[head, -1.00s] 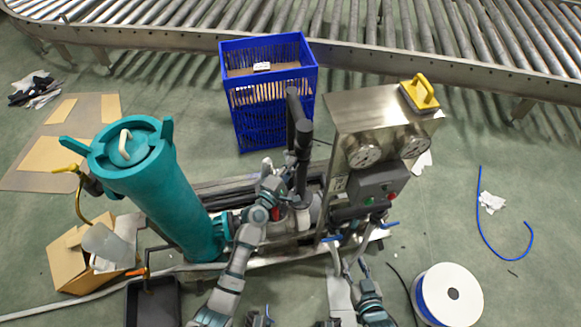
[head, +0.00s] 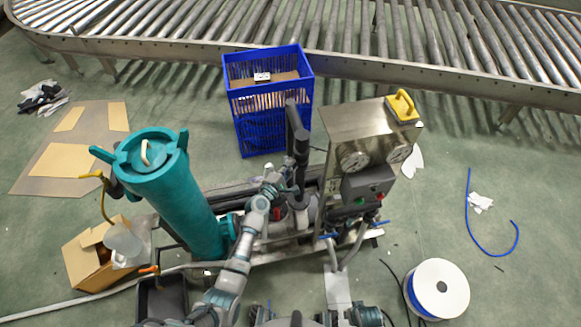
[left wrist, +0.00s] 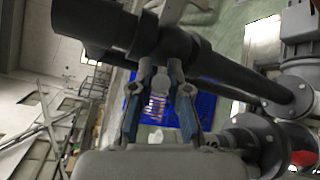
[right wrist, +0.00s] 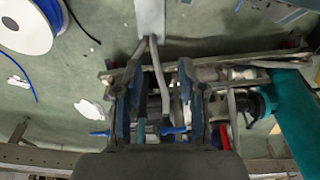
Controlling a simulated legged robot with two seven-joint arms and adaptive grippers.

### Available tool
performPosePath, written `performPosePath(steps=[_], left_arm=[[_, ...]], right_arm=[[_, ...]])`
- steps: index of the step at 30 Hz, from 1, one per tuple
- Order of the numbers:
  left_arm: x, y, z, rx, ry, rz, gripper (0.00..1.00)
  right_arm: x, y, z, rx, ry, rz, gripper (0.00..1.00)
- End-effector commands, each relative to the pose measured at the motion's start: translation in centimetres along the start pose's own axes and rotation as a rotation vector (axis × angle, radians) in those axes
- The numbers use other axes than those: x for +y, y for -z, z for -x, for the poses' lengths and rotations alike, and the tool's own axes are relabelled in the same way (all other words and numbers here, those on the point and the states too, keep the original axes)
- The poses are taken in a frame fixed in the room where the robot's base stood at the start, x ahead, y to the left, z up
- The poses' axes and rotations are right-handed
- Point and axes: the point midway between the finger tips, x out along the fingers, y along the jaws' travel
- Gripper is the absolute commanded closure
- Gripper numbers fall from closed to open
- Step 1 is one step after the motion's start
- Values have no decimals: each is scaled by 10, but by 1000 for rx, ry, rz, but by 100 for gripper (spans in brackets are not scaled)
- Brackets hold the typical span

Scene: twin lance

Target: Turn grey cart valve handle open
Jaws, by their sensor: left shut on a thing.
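The dark grey valve pipe (head: 297,140) rises from the cart, and my left gripper (head: 287,164) is at its near side. In the left wrist view the dark pipe (left wrist: 165,38) crosses the top. My left gripper (left wrist: 161,70) has its fingers on either side of a small grey handle part (left wrist: 160,82) just under the pipe, shut on it. The handle's full shape and angle are hidden. In the right wrist view my right gripper (right wrist: 159,75) is open, its fingers apart, with hoses and a blue lever (right wrist: 170,131) visible beyond them.
The teal tank (head: 175,205) stands left of my left arm. The steel gauge panel (head: 362,125) stands right of the pipe. A blue crate (head: 262,125) is behind it, before the roller conveyor (head: 400,70). A white spool (head: 438,288) lies at lower right.

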Motion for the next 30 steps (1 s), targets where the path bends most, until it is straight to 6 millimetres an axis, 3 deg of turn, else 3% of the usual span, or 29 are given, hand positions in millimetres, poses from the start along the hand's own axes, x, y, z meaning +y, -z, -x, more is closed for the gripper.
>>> performPosePath(steps=[6,12,21,30], left_arm=[[10,5,2,28,49,51,100],[12,6,2,41,92,94,100],[12,8,1,55,140,140,100],[11,9,0,60,156,157,100]], right_arm=[[-2,-34,-51,-25,2,7,60],[-3,-73,-83,-43,3,14,60],[-4,-123,-105,-66,5,22,60],[-4,-142,-110,-73,5,24,60]])
